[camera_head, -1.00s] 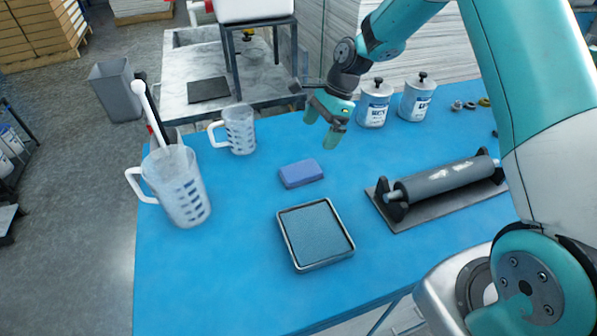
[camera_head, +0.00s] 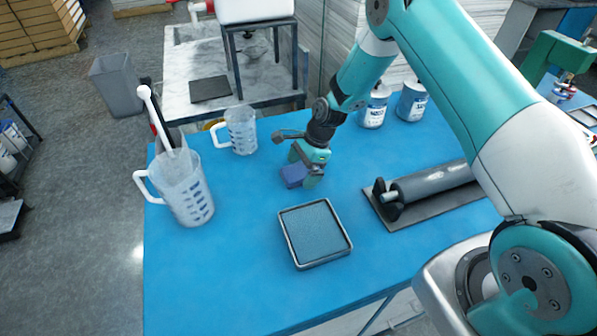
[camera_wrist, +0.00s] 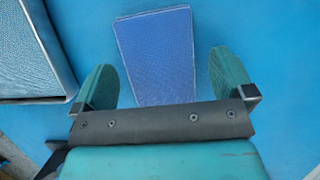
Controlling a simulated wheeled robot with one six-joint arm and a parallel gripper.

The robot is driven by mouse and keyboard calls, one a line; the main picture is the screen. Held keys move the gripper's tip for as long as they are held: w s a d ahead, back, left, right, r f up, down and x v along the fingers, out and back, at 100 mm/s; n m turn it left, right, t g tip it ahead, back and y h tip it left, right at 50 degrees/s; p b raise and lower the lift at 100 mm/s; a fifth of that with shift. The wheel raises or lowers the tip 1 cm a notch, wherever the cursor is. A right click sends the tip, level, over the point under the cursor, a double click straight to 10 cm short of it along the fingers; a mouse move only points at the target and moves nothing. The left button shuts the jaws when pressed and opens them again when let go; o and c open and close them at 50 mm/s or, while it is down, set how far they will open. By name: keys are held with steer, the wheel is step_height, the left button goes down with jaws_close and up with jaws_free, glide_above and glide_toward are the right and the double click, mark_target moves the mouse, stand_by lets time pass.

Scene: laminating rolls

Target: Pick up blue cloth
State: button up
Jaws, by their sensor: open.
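The blue cloth (camera_head: 291,177) is a folded blue block lying on the blue table. In the head view my gripper (camera_head: 304,176) is down over it and hides part of it. In the wrist view the cloth (camera_wrist: 157,55) lies between and ahead of my gripper's two green fingers (camera_wrist: 164,80). The fingers are spread, with a gap on each side of the cloth. My gripper is open and holds nothing.
A metal tray with a grey-blue pad (camera_head: 284,236) sits just in front of the cloth. A roller on a plate (camera_head: 408,214) is to the right. Two measuring jugs (camera_head: 190,201) (camera_head: 241,131) stand left, and white cans (camera_head: 373,108) behind. The front table area is clear.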

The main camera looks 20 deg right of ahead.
mark_target(303, 170)
steer(key=shift+f, duration=0.15)
steer(key=shift+c, duration=0.5)
steer(key=c, duration=1)
step_height(303, 170, up, 20)
steer(key=b, duration=0.3)
steer(key=shift+r, duration=0.2)
steer(key=shift+o, duration=1.4)
steer(key=shift+f, duration=0.1)
steer(key=shift+c, duration=0.5)
